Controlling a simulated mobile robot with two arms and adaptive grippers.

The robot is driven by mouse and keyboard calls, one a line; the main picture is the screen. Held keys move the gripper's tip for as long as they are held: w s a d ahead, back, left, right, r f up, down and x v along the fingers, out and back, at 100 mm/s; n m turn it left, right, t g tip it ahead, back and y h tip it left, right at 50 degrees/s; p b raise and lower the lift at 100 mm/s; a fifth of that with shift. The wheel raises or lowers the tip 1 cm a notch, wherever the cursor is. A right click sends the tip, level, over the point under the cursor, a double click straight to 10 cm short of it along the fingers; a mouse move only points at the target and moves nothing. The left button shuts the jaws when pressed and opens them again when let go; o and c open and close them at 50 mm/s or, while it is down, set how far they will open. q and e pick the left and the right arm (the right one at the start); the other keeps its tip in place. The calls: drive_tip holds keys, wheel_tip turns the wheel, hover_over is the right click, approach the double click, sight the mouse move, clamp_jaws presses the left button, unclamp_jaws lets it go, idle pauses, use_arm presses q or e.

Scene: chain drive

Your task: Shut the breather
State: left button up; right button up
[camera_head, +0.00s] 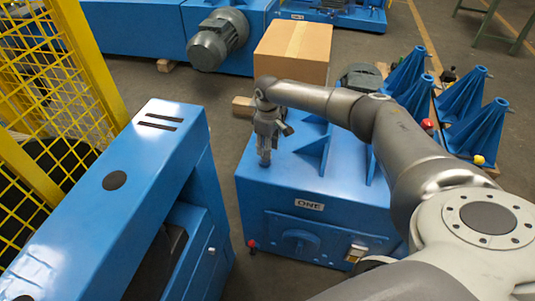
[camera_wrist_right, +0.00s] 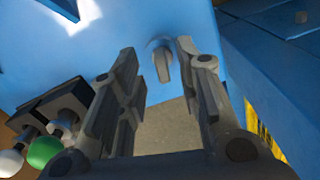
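A small grey fitting with a short lever, which I take to be the breather (camera_wrist_right: 162,62), sits on a blue surface in the right wrist view. My right gripper (camera_wrist_right: 157,56) is open, with a finger on each side of the fitting's place and gaps showing between. I cannot tell whether a finger touches it. There the breather is not clear behind the gripper. My left gripper is not in view.
A cardboard box (camera_head: 293,48) stands behind the housing, and blue ribs (camera_head: 326,150) rise beside the gripper. A blue machine (camera_head: 110,205) and yellow fence (camera_head: 75,60) are at left. White and green knobs (camera_wrist_right: 44,150) show at the wrist view's lower left.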

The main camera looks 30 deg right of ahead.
drive_tip(key=shift+f, duration=1.85)
clamp_jaws()
